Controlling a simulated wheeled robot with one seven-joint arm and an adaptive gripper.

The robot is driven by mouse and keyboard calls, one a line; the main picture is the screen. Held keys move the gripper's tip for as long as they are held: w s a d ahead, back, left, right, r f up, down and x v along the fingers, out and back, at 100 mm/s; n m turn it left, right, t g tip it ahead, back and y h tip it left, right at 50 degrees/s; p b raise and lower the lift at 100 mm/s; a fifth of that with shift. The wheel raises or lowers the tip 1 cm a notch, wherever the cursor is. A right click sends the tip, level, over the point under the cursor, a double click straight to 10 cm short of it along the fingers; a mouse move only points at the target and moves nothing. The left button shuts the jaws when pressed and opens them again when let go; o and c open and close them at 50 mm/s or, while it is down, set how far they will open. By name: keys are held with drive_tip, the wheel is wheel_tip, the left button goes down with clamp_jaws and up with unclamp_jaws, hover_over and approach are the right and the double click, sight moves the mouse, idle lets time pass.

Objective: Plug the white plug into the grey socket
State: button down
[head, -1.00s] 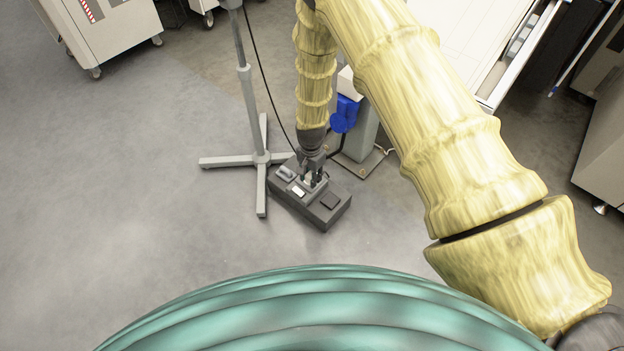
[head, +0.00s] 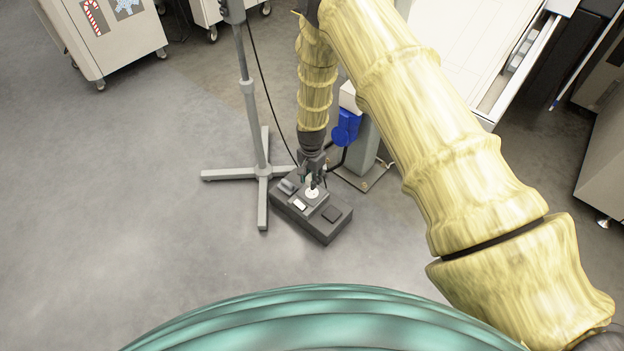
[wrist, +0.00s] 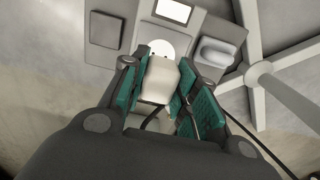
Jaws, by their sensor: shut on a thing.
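The white plug (wrist: 160,80) is between my gripper's green-padded fingers in the wrist view, and a dark cord runs behind it. My gripper (head: 313,181) is shut on it, over the dark grey box (head: 324,229) on the floor. A round white face (head: 312,193) on a raised grey part of the box lies just beyond the plug. It also shows in the wrist view (wrist: 160,47), partly behind the plug's end. I cannot tell whether plug and face touch. No separate grey socket opening can be made out.
The box also bears a dark square pad (head: 332,214), a small white rectangle (head: 299,204) and a light grey rounded piece (wrist: 217,51). A grey stand (head: 263,170) with crossed feet is close on the left. A post with a blue part (head: 346,127) stands behind. Open floor lies left.

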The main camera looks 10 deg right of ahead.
sight(311, 193)
drive_tip(key=shift+f, duration=0.15)
idle(0.3)
drive_tip(key=shift+f+b, duration=0.85)
drive_tip(key=shift+f, duration=1.4)
drive_tip(key=shift+f, duration=0.6)
drive_tip(key=c, duration=1.8)
unclamp_jaws()
drive_tip(key=shift+c, duration=0.2)
drive_tip(key=o, duration=1.4)
drive_tip(key=shift+r, duration=0.1)
drive_tip(key=shift+r+p, duration=2.65)
drive_tip(key=shift+r, duration=0.8)
